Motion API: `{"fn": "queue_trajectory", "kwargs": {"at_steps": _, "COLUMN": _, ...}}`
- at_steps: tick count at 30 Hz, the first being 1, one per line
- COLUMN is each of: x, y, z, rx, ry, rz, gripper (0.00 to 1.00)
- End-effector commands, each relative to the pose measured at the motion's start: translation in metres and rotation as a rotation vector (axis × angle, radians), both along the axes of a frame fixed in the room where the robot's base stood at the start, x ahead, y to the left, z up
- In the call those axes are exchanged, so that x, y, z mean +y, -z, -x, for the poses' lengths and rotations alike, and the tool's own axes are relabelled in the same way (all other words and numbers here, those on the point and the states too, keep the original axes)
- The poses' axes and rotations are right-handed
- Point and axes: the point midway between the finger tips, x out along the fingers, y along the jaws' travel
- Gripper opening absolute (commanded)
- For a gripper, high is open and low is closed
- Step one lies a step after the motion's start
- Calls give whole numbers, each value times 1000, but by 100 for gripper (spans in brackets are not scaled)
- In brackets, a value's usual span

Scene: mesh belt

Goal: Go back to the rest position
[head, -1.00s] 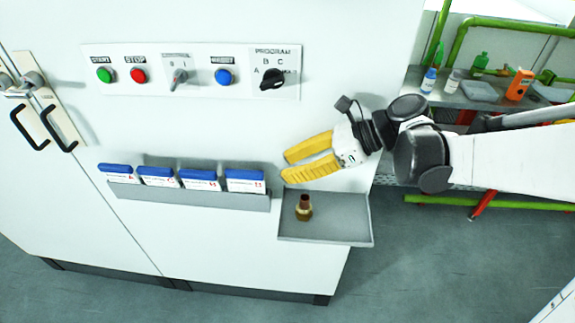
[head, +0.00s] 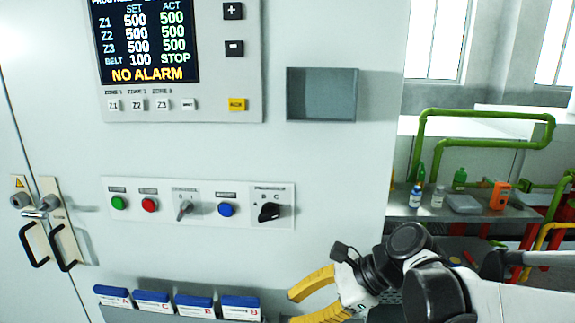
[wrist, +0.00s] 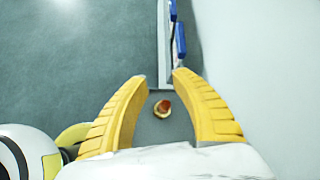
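My gripper (head: 291,308) has two yellow fingers and shows at the bottom of the head view, in front of the white cabinet. Its fingers are spread apart with nothing between them. In the wrist view my gripper (wrist: 160,74) is also open. The piece and the tray are outside the head view now.
The cabinet front carries a button panel (head: 145,222), a display (head: 146,42) and a recessed grey box (head: 321,94). Blue-topped card boxes (head: 194,305) stand in a rack left of my gripper. A bench with bottles (head: 400,207) and green pipes (head: 480,114) is at right.

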Motion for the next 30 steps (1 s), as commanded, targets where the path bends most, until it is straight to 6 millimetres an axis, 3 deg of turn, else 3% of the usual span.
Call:
{"fn": "queue_trajectory", "kwargs": {"at_steps": 8, "x": -59, "y": 10, "z": 41, "rx": -439, "ry": -277, "rz": 433, "gripper": 31}}
{"fn": "queue_trajectory", "kwargs": {"at_steps": 12, "x": -107, "y": 14, "z": 67, "rx": -693, "ry": -560, "rz": 766, "gripper": 31}}
{"fn": "queue_trajectory", "kwargs": {"at_steps": 18, "x": -155, "y": 13, "z": 88, "rx": -887, "ry": -922, "rz": 1109, "gripper": 31}}
{"fn": "queue_trajectory", "kwargs": {"at_steps": 22, "x": -167, "y": 12, "z": 93, "rx": -925, "ry": -1037, "rz": 1201, "gripper": 31}}
{"fn": "queue_trajectory", "kwargs": {"at_steps": 30, "x": -169, "y": 11, "z": 93, "rx": -932, "ry": -1059, "rz": 1218, "gripper": 31}}
